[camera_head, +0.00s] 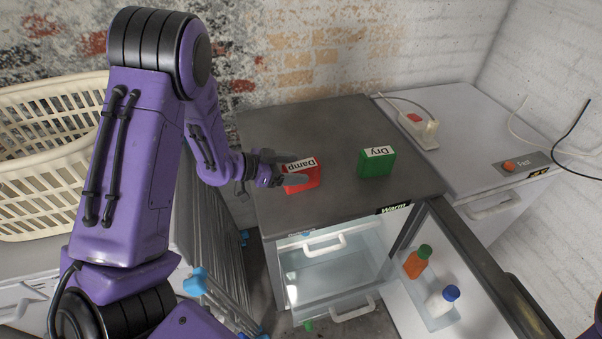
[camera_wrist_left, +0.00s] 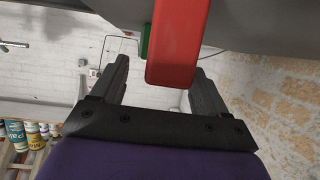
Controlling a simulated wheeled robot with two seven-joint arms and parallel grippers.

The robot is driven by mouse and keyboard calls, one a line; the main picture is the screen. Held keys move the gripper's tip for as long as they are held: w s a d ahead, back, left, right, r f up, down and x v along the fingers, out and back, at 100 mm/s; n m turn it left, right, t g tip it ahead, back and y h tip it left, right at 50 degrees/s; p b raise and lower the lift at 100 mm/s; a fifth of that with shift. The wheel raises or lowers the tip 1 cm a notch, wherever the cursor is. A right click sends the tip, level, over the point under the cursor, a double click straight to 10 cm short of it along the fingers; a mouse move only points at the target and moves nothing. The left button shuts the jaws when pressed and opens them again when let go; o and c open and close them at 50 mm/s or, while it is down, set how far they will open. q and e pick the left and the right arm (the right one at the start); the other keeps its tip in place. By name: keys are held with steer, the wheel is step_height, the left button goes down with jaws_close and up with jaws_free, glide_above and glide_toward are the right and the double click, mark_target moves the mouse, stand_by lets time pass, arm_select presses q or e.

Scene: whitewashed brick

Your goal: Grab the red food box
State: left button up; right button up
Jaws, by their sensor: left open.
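The red food box (camera_head: 307,181), with a white label reading "Damp", stands on the dark top of the fridge (camera_head: 330,120). My left gripper (camera_head: 286,171) is at this box, with its fingers open and reaching along its sides. In the left wrist view the red box (camera_wrist_left: 178,45) lies between the two spread fingers of the gripper (camera_wrist_left: 162,78), nearer the right finger. Whether a finger touches it, I cannot tell. My right gripper is not in view.
A green box (camera_head: 376,165) labelled "Dry" stands to the right of the red box. The fridge door (camera_head: 470,255) hangs open, with bottles in its shelf. A white appliance (camera_head: 460,130) is at the right, a laundry basket (camera_head: 45,150) at the left.

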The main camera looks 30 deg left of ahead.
mark_target(302, 167)
arm_select(q)
steer(key=x, duration=0.3)
steer(key=shift+w+a+f, duration=0.15)
steer(key=shift+w+f, duration=0.1)
steer(key=shift+w, duration=0.2)
steer(key=shift+s+r, duration=0.15)
steer(key=shift+s, duration=0.15)
steer(key=shift+w, duration=0.1)
steer(key=c, duration=1.2)
steer(key=shift+c, duration=0.2)
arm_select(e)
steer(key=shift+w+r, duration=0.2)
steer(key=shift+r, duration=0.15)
